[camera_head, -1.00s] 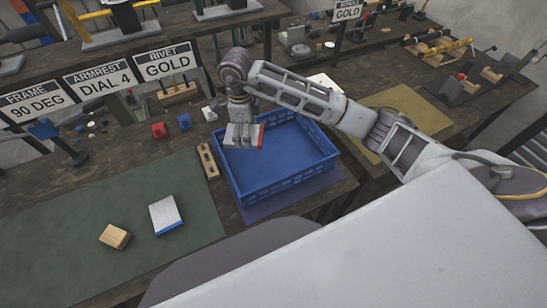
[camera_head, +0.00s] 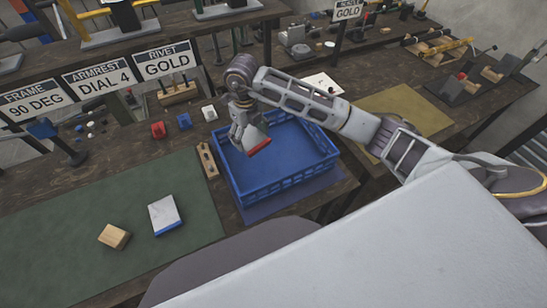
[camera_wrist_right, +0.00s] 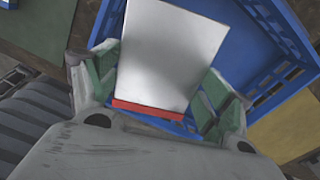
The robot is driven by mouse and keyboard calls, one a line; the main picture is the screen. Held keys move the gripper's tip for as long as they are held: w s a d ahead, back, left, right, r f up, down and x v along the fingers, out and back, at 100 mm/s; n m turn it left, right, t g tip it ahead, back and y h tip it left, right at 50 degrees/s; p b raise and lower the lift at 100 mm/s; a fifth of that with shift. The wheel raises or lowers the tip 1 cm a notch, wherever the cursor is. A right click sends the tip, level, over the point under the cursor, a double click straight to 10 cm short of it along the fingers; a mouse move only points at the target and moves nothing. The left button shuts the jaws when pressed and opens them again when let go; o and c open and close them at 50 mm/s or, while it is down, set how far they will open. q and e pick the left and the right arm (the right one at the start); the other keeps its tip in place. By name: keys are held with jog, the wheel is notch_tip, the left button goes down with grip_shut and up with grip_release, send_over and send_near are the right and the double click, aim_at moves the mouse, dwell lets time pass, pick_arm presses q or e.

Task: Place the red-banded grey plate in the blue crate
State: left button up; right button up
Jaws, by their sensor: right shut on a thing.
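The red-banded grey plate (camera_head: 255,136) is held in my right gripper (camera_head: 247,134), tilted, over the left part of the blue crate (camera_head: 290,185). In the right wrist view the plate (camera_wrist_right: 168,55) lies between the green-padded fingers of the right gripper (camera_wrist_right: 160,88), with its red band towards the palm. The blue crate (camera_wrist_right: 265,40) shows behind and below it. The crate's visible floor is empty. Whether the plate touches the crate wall I cannot tell. My left gripper is not in view.
A blue-banded grey plate (camera_head: 164,214) and a wooden block (camera_head: 114,236) lie on the green mat (camera_head: 60,250). A narrow wooden piece (camera_head: 207,160) lies beside the crate's left wall. Red (camera_head: 158,130) and blue (camera_head: 184,121) blocks stand behind. Signs stand further back.

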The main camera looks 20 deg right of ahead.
notch_tip(320, 180, down, 5)
jog(key=m+b, duration=0.1)
jog(key=m, duration=0.2)
jog(key=shift+d+r, duration=0.15)
send_over(255, 166)
jog(key=shift+f+p, duration=0.4)
jog(key=shift+f, duration=2.75)
jog(key=shift+f, duration=1.85)
jog(key=shift+f, duration=0.1)
jog(key=o, duration=1.5)
